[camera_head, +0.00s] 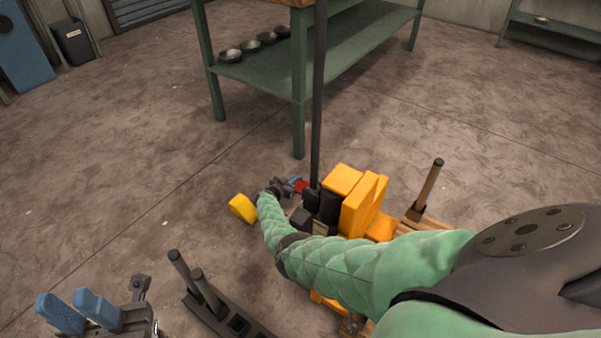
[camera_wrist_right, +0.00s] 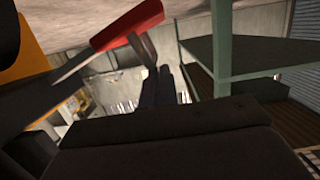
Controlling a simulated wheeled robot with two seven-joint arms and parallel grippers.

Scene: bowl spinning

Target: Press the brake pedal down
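A red-ended lever, which looks like the brake pedal (camera_wrist_right: 128,25), slants across the upper left of the right wrist view. In the head view its red end (camera_head: 300,185) shows small beside the machine. My right gripper (camera_head: 290,184) is close beside that red end; I cannot tell if they touch. In the right wrist view its two dark fingers (camera_wrist_right: 160,85) are close together with nothing between them, just below and right of the red end. My left gripper (camera_head: 80,310), with two blue fingers apart, is empty at the lower left of the head view.
The yellow-and-black machine (camera_head: 362,207) stands right of my right gripper, partly hidden by my arm. A yellow block (camera_head: 242,208) is just left of it. A dark pole (camera_head: 318,110) rises beside the machine. A green table (camera_head: 262,80) with several bowls stands behind. Floor at left is clear.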

